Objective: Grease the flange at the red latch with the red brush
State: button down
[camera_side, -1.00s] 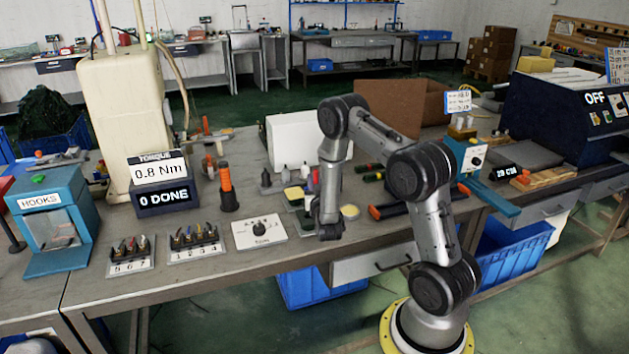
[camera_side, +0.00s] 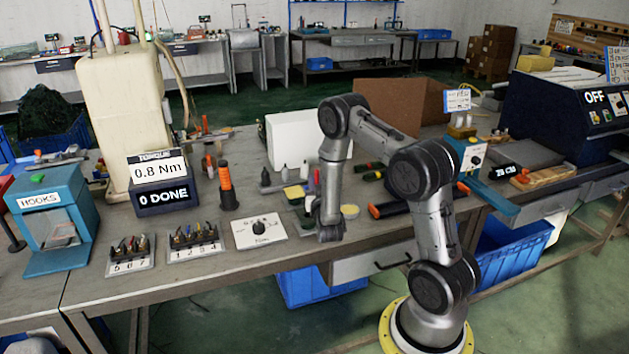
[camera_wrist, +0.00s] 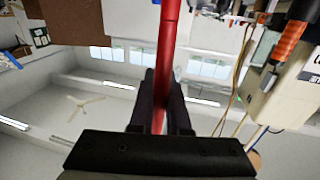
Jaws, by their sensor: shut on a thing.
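My gripper (camera_wrist: 163,75) is shut on a slim red shaft, which I take to be the red brush (camera_wrist: 169,35). The shaft runs up between the two dark fingers and out of the top of the wrist view; no bristles can be made out. In the side view the end of my arm hangs low over the front part of the bench, and the brush cannot be made out there. I cannot pick out the flange or the red latch in either view.
Near my arm's end are a white dial panel (camera_side: 259,230), racks of small hooks (camera_side: 195,242) and an orange-handled tool (camera_side: 226,186). A torque display (camera_side: 160,182) stands further left, by the blue HOOKS box (camera_side: 52,220). Dark-handled tools (camera_side: 390,208) lie to the right.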

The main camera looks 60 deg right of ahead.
jog(key=shift+w+d, duration=0.1)
jog(key=shift+w, duration=0.05)
jog(key=shift+w+d+f, duration=0.1)
jog(key=shift+w+d, duration=0.4)
dwell(1.0)
jog(key=shift+s+a, duration=0.15)
jog(key=shift+s+a, duration=0.5)
